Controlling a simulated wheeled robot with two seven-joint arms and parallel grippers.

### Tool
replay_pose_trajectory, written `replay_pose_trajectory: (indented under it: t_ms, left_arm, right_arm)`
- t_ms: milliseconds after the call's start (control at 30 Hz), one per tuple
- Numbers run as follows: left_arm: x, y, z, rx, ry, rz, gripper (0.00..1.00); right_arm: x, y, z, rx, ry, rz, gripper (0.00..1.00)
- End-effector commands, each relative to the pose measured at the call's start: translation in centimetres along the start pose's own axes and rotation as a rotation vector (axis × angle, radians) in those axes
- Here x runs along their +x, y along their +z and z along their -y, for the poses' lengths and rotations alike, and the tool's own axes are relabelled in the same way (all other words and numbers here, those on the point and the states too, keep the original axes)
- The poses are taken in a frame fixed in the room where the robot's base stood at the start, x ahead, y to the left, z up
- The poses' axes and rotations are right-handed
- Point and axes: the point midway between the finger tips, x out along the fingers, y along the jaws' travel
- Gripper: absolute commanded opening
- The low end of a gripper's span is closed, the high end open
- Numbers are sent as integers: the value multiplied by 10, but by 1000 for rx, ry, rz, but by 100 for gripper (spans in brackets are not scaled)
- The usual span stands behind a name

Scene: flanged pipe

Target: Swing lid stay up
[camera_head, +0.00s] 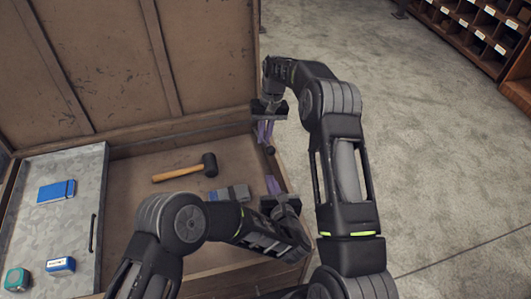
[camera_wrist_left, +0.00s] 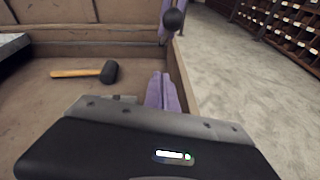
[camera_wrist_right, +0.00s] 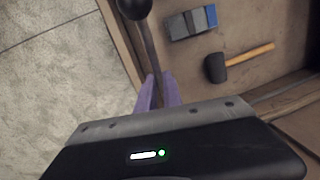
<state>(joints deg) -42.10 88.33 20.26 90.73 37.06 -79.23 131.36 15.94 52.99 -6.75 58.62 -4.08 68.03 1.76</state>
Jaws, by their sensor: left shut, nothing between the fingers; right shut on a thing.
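The lid stay (camera_wrist_right: 149,45) is a thin dark rod with a round black knob (camera_wrist_right: 133,8) at its end. The knob also shows in the left wrist view (camera_wrist_left: 173,20) and, small, in the head view (camera_head: 270,150). My right gripper (camera_head: 265,133) is at the chest's right side by the lid; its purple fingers are shut on the rod. My left gripper (camera_head: 273,185) is lower, over the chest's right wall, with its fingers shut and empty, apart from the knob. The chest lid (camera_head: 110,60) stands raised at the back. The stay's pivot is hidden.
Inside the chest lie a black-headed mallet (camera_head: 185,172) and a grey-blue block (camera_head: 230,192). A grey tray (camera_head: 50,225) at left carries blue and teal items. Bare floor (camera_head: 430,170) is free at right; shelves (camera_head: 475,30) stand far behind.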

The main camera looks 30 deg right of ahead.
Motion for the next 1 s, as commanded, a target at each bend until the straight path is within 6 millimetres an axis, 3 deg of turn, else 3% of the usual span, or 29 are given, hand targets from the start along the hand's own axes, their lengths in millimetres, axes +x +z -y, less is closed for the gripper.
replay_pose_trajectory:
  t_ms: [167, 567, 700, 1000]
  left_arm:
    - [21, 0, -1, 0, 1, 2, 0]
    - [98, 2, 0, 0, 1, 4, 0]
    - [100, 26, 0, 0, -1, 4, 0]
    - [104, 40, 0, 0, -1, 1, 0]
  right_arm:
    - [2, 2, 0, 0, 1, 7, 0]
    - [2, 2, 0, 0, 1, 7, 0]
    - [2, 2, 0, 0, 1, 6, 0]
    - [2, 1, 0, 0, 0, 5, 0]
